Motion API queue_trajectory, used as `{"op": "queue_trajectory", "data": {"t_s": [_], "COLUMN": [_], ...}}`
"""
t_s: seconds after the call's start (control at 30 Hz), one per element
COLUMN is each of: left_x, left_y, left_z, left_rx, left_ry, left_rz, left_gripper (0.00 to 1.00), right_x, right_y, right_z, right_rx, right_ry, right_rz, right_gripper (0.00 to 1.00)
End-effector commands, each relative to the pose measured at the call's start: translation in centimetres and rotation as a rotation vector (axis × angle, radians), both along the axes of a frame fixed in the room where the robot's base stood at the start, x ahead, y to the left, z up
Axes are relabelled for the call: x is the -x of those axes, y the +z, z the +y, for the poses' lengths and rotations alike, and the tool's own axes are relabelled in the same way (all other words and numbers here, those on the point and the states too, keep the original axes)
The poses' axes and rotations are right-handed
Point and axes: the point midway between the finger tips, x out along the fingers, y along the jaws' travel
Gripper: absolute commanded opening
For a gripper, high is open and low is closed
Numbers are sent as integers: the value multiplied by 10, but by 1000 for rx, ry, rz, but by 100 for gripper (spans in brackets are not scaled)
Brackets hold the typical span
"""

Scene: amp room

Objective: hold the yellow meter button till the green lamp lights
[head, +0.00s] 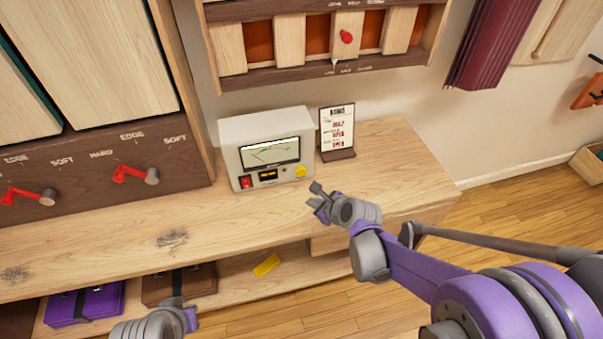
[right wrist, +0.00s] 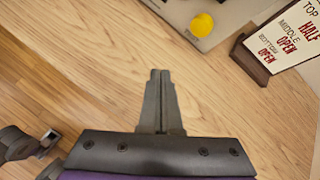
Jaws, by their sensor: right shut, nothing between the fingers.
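The white meter box (head: 228,133) stands on the wooden bench against the wall. Its front has a dial window (head: 270,152), a red switch (head: 246,182), a small orange display (head: 268,175) and a round yellow button (head: 301,171) at lower right. No green light shows on it; the lamp is too small to make out. My right gripper (head: 315,187) is shut and empty, just in front and to the right of the yellow button, apart from it. In the right wrist view the shut fingers (right wrist: 160,75) point towards the button (right wrist: 202,25). My left gripper (head: 172,303) is low at the bottom edge, its jaws unclear.
A card stand (head: 338,132) with red lettering stands just right of the meter. A slatted rack (head: 290,45) hangs above. Red-handled levers (head: 135,175) are on the left cabinet. The bench top (head: 110,235) is clear in front. A yellow piece (head: 267,265) lies on the lower shelf.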

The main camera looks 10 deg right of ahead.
Motion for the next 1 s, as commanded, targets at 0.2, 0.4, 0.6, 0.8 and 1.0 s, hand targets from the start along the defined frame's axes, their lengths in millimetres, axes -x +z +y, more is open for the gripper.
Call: {"op": "queue_trajectory", "data": {"t_s": [0.2,0.4,0.6,0.8,1.0], "left_x": [-1,-1,-1,-1,-1], "left_y": [4,6,4,3,3], "left_z": [0,0,0,0,0], "left_rx": [0,0,0,0,0], "left_ry": [0,0,0,0,0], "left_rz": [-1,-2,-1,-1,-1], "left_gripper": [0,0,0,0,0], "right_x": [-31,-57,-74,-78,-78], "right_y": [1,0,0,0,0], "right_z": [1,2,3,3,3], "right_rx": [1,1,1,1,1], "right_ry": [1,1,1,1,1], "right_rz": [0,-1,0,0,0], "right_gripper": [0,0,0,0,0]}}
